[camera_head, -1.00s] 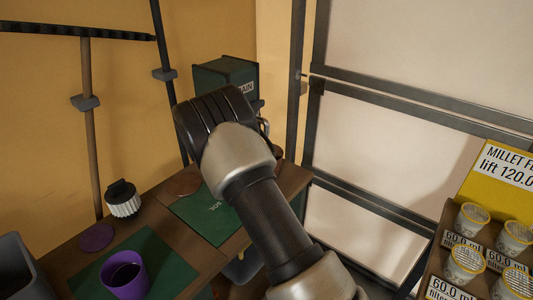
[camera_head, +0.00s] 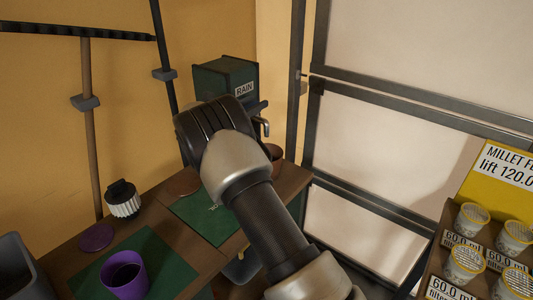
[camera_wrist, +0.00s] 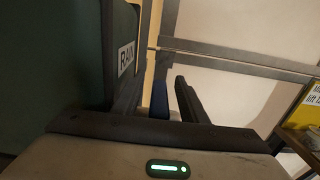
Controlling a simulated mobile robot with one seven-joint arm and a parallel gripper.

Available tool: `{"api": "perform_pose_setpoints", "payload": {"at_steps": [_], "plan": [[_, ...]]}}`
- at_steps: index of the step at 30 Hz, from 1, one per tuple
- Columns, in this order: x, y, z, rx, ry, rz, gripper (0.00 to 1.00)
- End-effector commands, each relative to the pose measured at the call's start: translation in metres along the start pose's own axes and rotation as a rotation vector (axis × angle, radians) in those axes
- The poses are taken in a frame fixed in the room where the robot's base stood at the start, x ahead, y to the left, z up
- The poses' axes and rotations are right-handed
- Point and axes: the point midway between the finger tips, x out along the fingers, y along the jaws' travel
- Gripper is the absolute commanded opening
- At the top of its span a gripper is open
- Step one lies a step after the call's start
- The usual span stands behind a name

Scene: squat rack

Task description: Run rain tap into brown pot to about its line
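The dark green rain tank (camera_head: 222,76), with a white RAIN label, stands at the back of the bench. Its metal tap (camera_head: 262,124) shows just right of my wrist in the head view. A brown pot (camera_head: 274,151) is partly visible below the tap; its inside and line cannot be made out. My gripper is mostly hidden behind my wrist in the head view. In the wrist view my gripper (camera_wrist: 158,88) has its dark fingers apart, beside the tank's labelled face. A small blue part (camera_wrist: 159,100), not clearly identifiable, shows between the fingers.
A purple cup (camera_head: 124,275) stands on a green mat at the front left, near a black-and-white ribbed object (camera_head: 123,199). Another green mat (camera_head: 208,216) lies under my arm. A dark rack frame (camera_head: 375,92) stands behind. Labelled cups (camera_head: 470,218) fill a stand at right.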

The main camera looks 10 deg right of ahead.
Motion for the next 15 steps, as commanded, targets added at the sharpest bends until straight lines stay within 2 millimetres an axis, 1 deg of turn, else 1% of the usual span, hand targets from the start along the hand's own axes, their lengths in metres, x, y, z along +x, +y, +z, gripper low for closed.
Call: {"api": "perform_pose_setpoints", "payload": {"at_steps": [4,15], "plan": [[-0.010,0.001,-0.004,0.000,0.002,0.002,0.39],[-0.040,0.001,-0.004,0.001,0.002,0.002,0.39]]}}
